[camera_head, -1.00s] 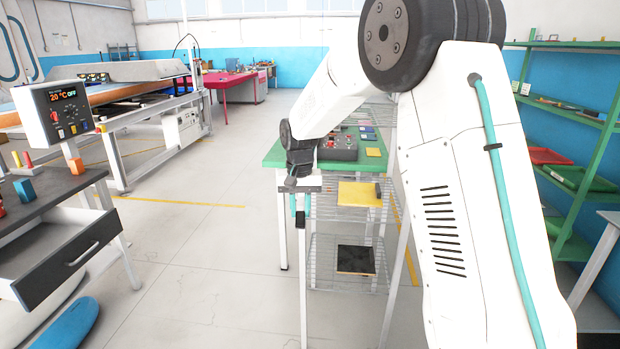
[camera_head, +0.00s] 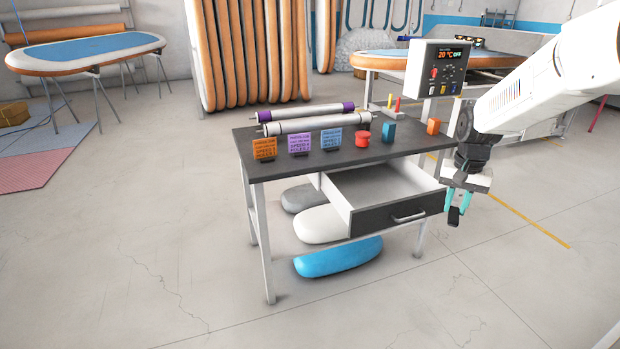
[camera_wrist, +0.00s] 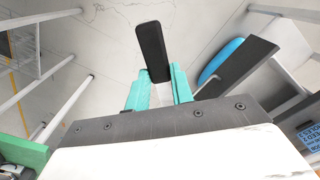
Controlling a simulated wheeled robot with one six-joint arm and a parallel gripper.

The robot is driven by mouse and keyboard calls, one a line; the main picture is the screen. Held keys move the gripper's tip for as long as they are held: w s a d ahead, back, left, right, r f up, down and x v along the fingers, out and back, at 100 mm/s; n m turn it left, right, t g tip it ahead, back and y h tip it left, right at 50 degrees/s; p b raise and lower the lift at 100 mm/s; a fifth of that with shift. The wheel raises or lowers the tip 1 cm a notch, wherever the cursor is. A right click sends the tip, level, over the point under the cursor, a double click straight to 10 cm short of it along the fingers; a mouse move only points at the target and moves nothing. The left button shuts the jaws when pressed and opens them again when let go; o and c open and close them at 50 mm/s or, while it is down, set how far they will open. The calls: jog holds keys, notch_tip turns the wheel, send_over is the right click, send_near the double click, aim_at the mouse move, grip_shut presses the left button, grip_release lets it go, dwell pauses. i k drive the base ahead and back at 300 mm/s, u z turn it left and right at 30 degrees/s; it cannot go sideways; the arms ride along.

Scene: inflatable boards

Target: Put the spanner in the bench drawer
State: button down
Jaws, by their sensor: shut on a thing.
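My gripper (camera_head: 458,205) is at the right end of the grey-topped bench (camera_head: 290,170), just right of the open bench drawer (camera_head: 385,190). Its teal fingers are shut on a dark, bar-shaped thing, which I take to be the spanner (camera_head: 454,216). In the wrist view the spanner (camera_wrist: 152,50) sticks out beyond the fingers (camera_wrist: 160,92); only its black end shows, and the rest is hidden. The drawer is pulled out toward the front, and the part of its inside that shows is empty. The drawer front (camera_wrist: 238,68) shows right of the fingers in the wrist view.
A control box (camera_head: 437,68) rises behind. A blue board (camera_head: 338,258) lies below. The floor in front is clear.

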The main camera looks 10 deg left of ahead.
aim_at(382, 192)
jog(key=u, duration=0.5)
jog(key=i, duration=1.7)
jog(key=u, duration=0.3)
